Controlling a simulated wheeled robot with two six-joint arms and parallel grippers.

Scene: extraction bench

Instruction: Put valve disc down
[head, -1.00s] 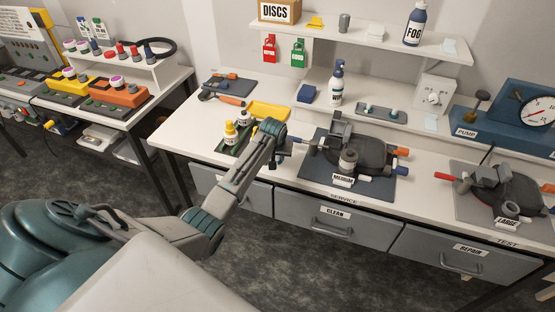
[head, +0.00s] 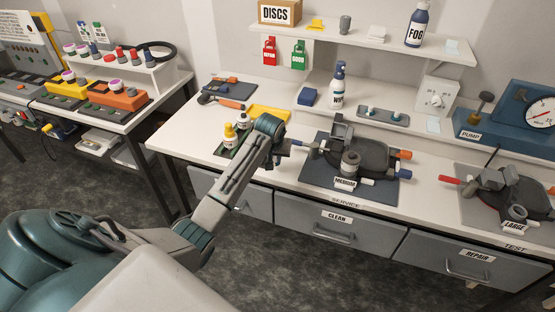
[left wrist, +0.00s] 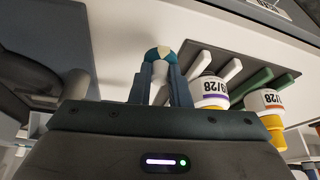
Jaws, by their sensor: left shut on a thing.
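My left gripper (head: 281,148) is over the service bench, between the dark bottle tray and the medium unit on its grey mat (head: 310,178). In the left wrist view its two fingers (left wrist: 160,86) are close together, shut on a small rounded thing with teal and cream parts (left wrist: 157,54), which I take for the valve disc. It sits at the fingertips with white bench beyond it; I cannot tell whether it touches the bench. In the head view the arm hides it. My right gripper is not in view.
The medium unit (head: 372,152) has handles sticking out. A yellow tray (head: 268,112) lies behind the arm. Bare bench (head: 185,138) shows at the left. A shelf (head: 385,45) overhangs the back.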

